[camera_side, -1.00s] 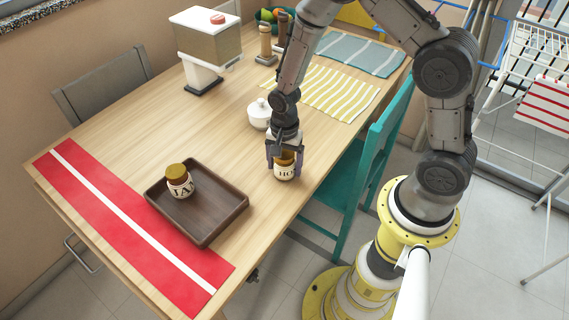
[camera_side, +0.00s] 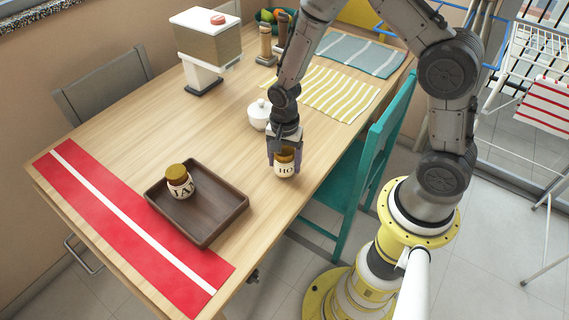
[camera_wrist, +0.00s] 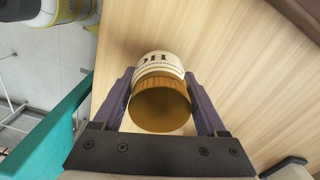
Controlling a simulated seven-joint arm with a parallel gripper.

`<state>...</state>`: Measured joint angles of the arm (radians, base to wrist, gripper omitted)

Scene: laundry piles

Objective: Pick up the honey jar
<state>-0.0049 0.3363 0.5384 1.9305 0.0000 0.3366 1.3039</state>
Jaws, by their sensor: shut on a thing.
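The honey jar (camera_side: 284,167) has a brown-gold lid and a cream label on which "HO" can be read. It is upright on or just above the table near the right edge; I cannot tell which. My gripper (camera_side: 284,158) points down over it and is shut on it, one finger on each side. In the wrist view the jar (camera_wrist: 160,100) shows lid first between the two purple-grey fingers of my gripper (camera_wrist: 162,100).
A second jar (camera_side: 180,182) with a similar lid stands in a dark tray (camera_side: 222,222) to the left. A white lidded pot (camera_side: 258,114) is close behind my gripper. A teal chair (camera_side: 362,165) is at the table's right edge. Bare table (camera_side: 150,130) lies left of the pot.

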